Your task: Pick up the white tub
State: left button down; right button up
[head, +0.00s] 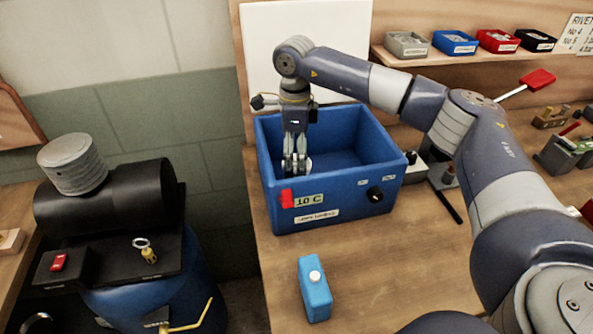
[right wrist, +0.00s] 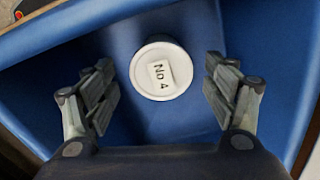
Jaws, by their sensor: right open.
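The white tub (right wrist: 161,70) has a round lid with a label reading "No 4". In the right wrist view it stands inside the blue bin, between the spread fingers but beyond their tips. My right gripper (right wrist: 160,82) is open and empty, pointing down at the tub. In the head view the right gripper (head: 296,166) reaches into the left part of the blue bin (head: 325,203), and only a sliver of the white tub (head: 308,163) shows beside the fingers. My left gripper is not in view.
A blue bottle (head: 315,290) with a white cap stands in front on the wooden bench. Small coloured trays (head: 455,42) line the shelf behind.

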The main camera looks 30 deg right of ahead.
aim_at(295, 163)
notch_tip(295, 163, down, 3)
jog(key=shift+d+f, duration=0.1)
jog(key=shift+f, duration=0.05)
jog(key=shift+c, duration=0.6)
jog(key=c, duration=1.1)
jog(key=shift+o, duration=0.2)
